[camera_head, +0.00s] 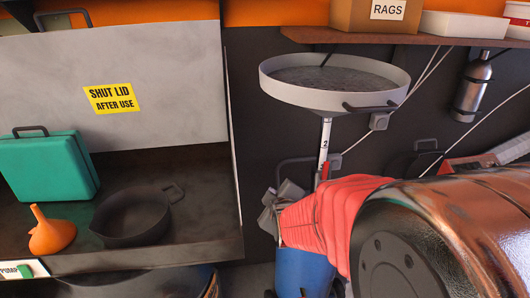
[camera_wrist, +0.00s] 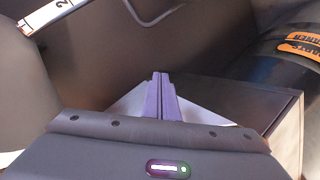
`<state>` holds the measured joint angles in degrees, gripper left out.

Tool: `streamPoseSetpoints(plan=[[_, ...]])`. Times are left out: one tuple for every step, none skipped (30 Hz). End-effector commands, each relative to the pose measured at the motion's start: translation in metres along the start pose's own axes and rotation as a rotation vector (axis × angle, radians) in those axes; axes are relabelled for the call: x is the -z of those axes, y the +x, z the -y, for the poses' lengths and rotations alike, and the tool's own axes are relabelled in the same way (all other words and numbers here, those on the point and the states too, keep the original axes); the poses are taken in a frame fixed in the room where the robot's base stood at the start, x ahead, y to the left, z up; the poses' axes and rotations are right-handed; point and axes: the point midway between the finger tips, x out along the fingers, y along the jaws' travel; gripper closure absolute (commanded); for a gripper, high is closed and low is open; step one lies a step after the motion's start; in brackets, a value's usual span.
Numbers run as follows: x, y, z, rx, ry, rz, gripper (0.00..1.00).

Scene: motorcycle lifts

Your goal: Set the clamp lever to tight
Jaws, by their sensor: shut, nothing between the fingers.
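A drain pan (camera_head: 335,82) stands on a white pole (camera_head: 325,140) marked with numbers. A small red piece (camera_head: 326,170), perhaps the clamp lever, sits at the pole just above the red ribbed sleeve. Its setting cannot be read, and its lower part may be hidden. My gripper (camera_wrist: 160,78) shows in the wrist view with its two purple fingers together and nothing between them. The numbered pole (camera_wrist: 52,12) crosses that view's upper left, apart from the fingers. No lever can be made out there. The fingers cannot be made out in the head view.
A red ribbed sleeve and a coppery cylinder cover the lower right. A blue drum (camera_head: 305,272) stands below the pole. A bench at left holds a teal case (camera_head: 50,170), an orange funnel (camera_head: 50,232) and a dark pan (camera_head: 135,218). A shelf (camera_head: 400,37) hangs above.

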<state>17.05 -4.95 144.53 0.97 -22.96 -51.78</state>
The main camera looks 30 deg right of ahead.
Motion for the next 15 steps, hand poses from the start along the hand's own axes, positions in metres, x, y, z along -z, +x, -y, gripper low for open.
streamPoseSetpoints(plan=[[-0.010, 0.009, -0.003, -0.028, -0.035, 0.000, 1.00], [-0.014, 0.014, -0.006, -0.050, -0.060, -0.004, 1.00], [-0.020, 0.019, -0.011, -0.078, -0.093, -0.009, 1.00], [-0.025, 0.023, -0.013, -0.099, -0.119, -0.011, 1.00], [-0.029, 0.027, -0.016, -0.121, -0.144, -0.012, 1.00], [-0.035, 0.031, -0.020, -0.150, -0.178, -0.014, 1.00], [-0.040, 0.034, -0.023, -0.173, -0.204, -0.014, 1.00], [-0.045, 0.037, -0.026, -0.196, -0.230, -0.013, 1.00], [-0.052, 0.040, -0.029, -0.225, -0.264, -0.011, 1.00], [-0.057, 0.043, -0.032, -0.248, -0.291, -0.009, 1.00], [-0.062, 0.044, -0.035, -0.270, -0.317, -0.006, 1.00], [-0.069, 0.046, -0.038, -0.300, -0.352, -0.001, 1.00], [-0.075, 0.048, -0.040, -0.322, -0.379, 0.004, 1.00], [-0.080, 0.048, -0.042, -0.346, -0.405, 0.009, 1.00], [-0.087, 0.049, -0.045, -0.375, -0.440, 0.017, 1.00]])
